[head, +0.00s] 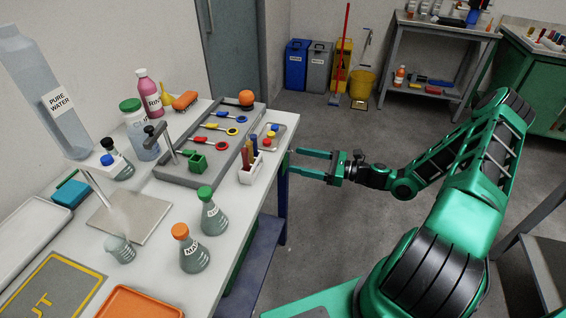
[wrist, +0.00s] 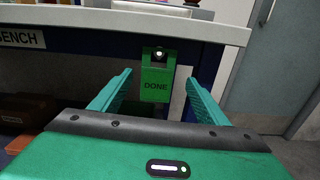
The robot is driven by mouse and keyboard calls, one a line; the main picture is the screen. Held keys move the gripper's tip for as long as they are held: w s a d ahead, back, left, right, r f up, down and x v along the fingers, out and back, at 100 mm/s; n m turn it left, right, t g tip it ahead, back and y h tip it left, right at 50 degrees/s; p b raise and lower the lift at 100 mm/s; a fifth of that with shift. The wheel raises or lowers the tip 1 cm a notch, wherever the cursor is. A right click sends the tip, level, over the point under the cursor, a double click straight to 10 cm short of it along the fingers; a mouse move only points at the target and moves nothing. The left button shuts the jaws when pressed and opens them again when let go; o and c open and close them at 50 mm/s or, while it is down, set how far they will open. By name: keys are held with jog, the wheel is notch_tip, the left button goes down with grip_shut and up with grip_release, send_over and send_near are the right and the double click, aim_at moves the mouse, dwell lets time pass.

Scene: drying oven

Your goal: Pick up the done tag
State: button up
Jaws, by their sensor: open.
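The done tag (wrist: 156,85) is a green plate with the dark word DONE. In the wrist view it hangs upright at the bench's front, just below the tabletop edge, with a round bright peg or hole at its top. I cannot make the tag out in the head view. My gripper (head: 300,164) is open and level beside the bench's right edge. In the wrist view my gripper (wrist: 159,78) has one finger on each side of the tag, with gaps showing. I cannot tell how far the fingertips reach past it. Nothing is held.
The white bench top (head: 150,213) carries flasks, bottles, a grey tool tray (head: 216,176) and an orange tray (head: 138,303). The tabletop edge (wrist: 215,29) overhangs above my fingers. Bins (head: 297,64) and a steel table (head: 432,93) stand at the back. The floor right of the bench is clear.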

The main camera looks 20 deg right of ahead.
aim_at(286, 157)
jog(key=shift+x, duration=2.95)
jog(key=shift+s+a, duration=0.1)
jog(key=shift+s, duration=0.1)
jog(key=c, duration=1.2)
jog(key=shift+r, duration=0.2)
jog(key=shift+r, duration=0.6)
jog(key=v, duration=1.8)
